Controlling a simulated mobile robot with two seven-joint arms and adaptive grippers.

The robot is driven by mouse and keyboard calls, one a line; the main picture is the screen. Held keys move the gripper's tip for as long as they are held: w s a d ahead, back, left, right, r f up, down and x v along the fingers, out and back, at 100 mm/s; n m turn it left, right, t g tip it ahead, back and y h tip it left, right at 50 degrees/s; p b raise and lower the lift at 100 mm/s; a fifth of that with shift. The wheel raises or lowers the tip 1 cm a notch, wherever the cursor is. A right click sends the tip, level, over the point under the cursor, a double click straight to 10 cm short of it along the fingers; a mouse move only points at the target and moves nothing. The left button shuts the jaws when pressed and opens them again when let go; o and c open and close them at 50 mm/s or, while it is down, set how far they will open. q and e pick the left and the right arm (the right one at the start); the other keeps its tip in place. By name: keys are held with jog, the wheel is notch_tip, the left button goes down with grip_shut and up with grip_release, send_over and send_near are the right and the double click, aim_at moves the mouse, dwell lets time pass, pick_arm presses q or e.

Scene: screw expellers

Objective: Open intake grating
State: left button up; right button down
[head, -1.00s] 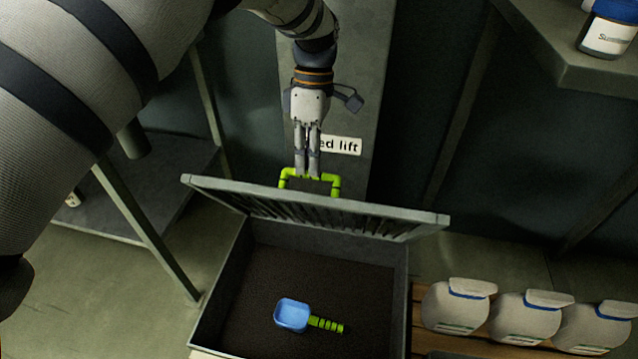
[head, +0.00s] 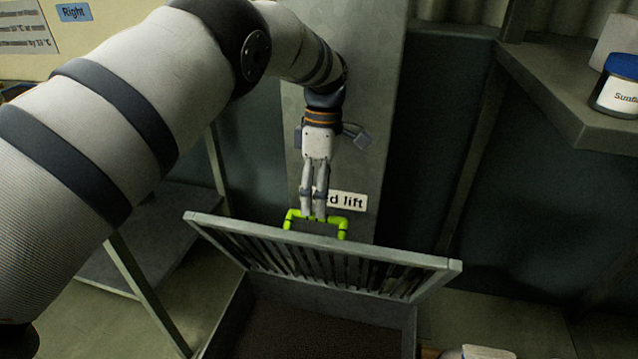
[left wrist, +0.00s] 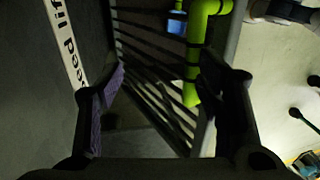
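The intake grating (head: 330,262) is a grey slatted lid, raised and tilted up at the back of the open hopper (head: 228,318). Its bright green handle (head: 341,230) stands at the upper edge, in front of the grey post. My left gripper (head: 313,216) points down at the handle, its fingertips at the left part of the bar. In the left wrist view the fingers stand apart, and the green handle (left wrist: 197,50) is close to the right finger with the grating slats (left wrist: 150,85) behind. I cannot tell whether they touch. My right gripper is not in view.
A grey post with a "feed lift" label (head: 346,200), partly covered by my fingers, stands behind the grating. A shelf (head: 560,100) with a blue-lidded jar (head: 618,88) juts out at the right. A white container (head: 478,352) shows at the bottom edge.

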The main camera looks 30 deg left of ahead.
pick_arm(q)
jog(key=o, duration=0.9)
jog(key=shift+w+f, duration=0.25)
jog(key=shift+f, duration=0.35)
jog(key=shift+w+f, duration=0.2)
jog(key=shift+f, duration=0.35)
jog(key=shift+r, duration=0.3)
jog(key=shift+c, duration=1.1)
jog(key=shift+c, duration=0.2)
jog(key=r, duration=0.4)
jog(key=w+r, duration=0.1)
jog(key=r, duration=0.2)
jog(key=shift+w+a, duration=0.1)
jog(key=shift+a, duration=0.15)
jog(key=c, duration=0.7)
jog(key=shift+r, duration=0.4)
